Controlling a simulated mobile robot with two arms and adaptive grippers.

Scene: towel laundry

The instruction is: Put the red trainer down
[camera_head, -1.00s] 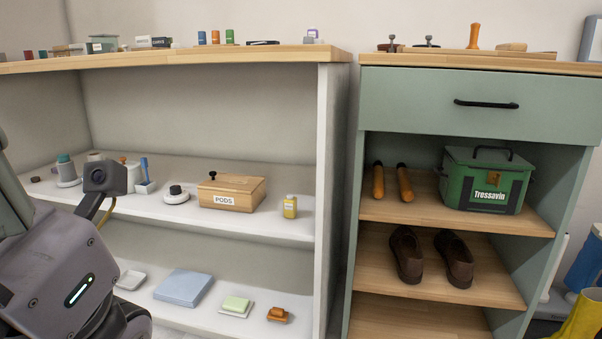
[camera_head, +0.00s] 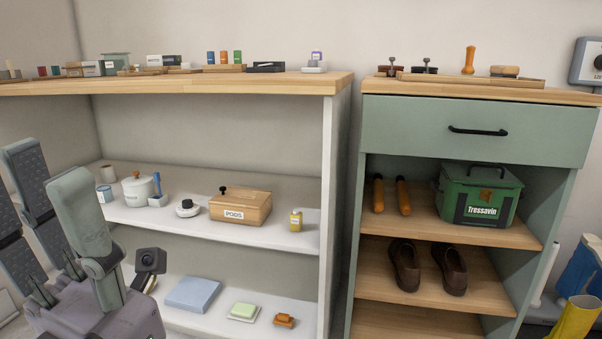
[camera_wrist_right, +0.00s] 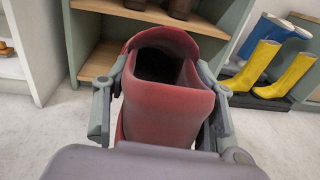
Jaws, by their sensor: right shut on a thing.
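The red trainer (camera_wrist_right: 165,105) fills the middle of the right wrist view, its dark opening facing up. My right gripper (camera_wrist_right: 160,95) is shut on it, with one finger against each side. The trainer's lower part is hidden by the gripper body, so I cannot tell whether it touches the floor. Neither the trainer nor my right gripper shows in the head view. My left gripper (camera_head: 58,205) is at the lower left of the head view, fingers raised and apart, open and empty in front of the white shelves.
A green cabinet (camera_head: 475,140) holds brown shoes (camera_head: 405,265) on a wooden shelf (camera_head: 375,290) and a green box (camera_head: 480,195) above. The white shelf unit (camera_head: 327,200) carries a pods box (camera_head: 240,205). Yellow boots (camera_wrist_right: 265,70) stand at the right. Pale floor (camera_wrist_right: 40,130) is clear at left.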

